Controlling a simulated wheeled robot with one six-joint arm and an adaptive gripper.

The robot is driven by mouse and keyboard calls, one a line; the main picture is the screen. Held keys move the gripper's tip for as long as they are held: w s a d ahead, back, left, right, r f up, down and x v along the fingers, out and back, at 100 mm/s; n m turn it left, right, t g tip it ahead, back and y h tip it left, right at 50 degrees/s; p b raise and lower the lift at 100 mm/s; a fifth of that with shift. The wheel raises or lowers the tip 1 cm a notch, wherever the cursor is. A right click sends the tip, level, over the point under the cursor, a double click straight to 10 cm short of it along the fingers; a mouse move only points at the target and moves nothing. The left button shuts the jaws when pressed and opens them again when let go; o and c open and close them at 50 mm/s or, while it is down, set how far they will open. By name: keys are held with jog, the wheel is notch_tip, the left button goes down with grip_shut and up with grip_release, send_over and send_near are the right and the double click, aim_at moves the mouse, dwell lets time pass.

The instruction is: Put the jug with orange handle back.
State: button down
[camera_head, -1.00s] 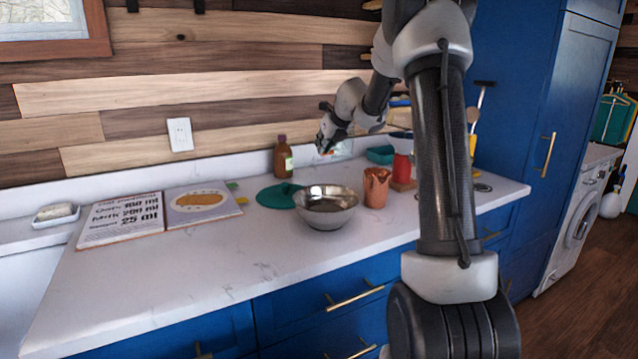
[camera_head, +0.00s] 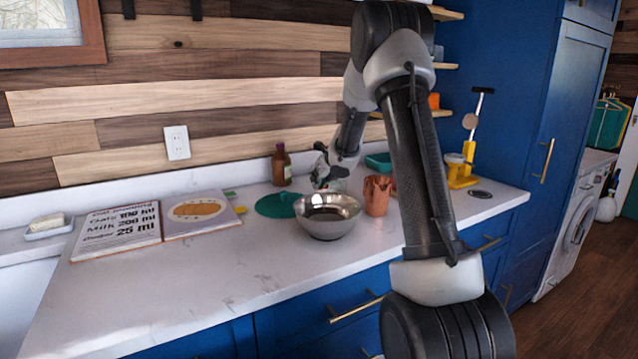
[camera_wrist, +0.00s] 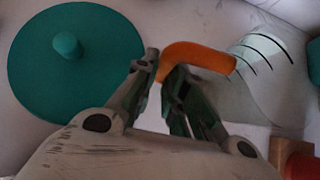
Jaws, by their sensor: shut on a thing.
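The jug (camera_wrist: 262,72) is clear with dark measuring lines and an orange handle (camera_wrist: 200,58); it shows at the right of the wrist view. My gripper (camera_wrist: 160,75) is shut on the end of the orange handle, with the jug body to the right of the fingers. In the head view my gripper (camera_head: 320,178) is low over the counter, behind the steel bowl. The jug is mostly hidden there by the bowl and my arm, and I cannot tell whether it touches the counter.
A teal round lid (camera_wrist: 75,75) lies left of the gripper. The steel bowl (camera_head: 328,228), copper cup (camera_head: 377,196) and brown bottle (camera_head: 281,166) stand close by. A red thing (camera_wrist: 301,167) is near the jug. An open recipe book (camera_head: 118,232) lies left; the front counter is clear.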

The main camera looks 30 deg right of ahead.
jog(key=shift+f, duration=0.25)
jog(key=shift+f, duration=0.1)
jog(key=c, duration=1.5)
grip_release()
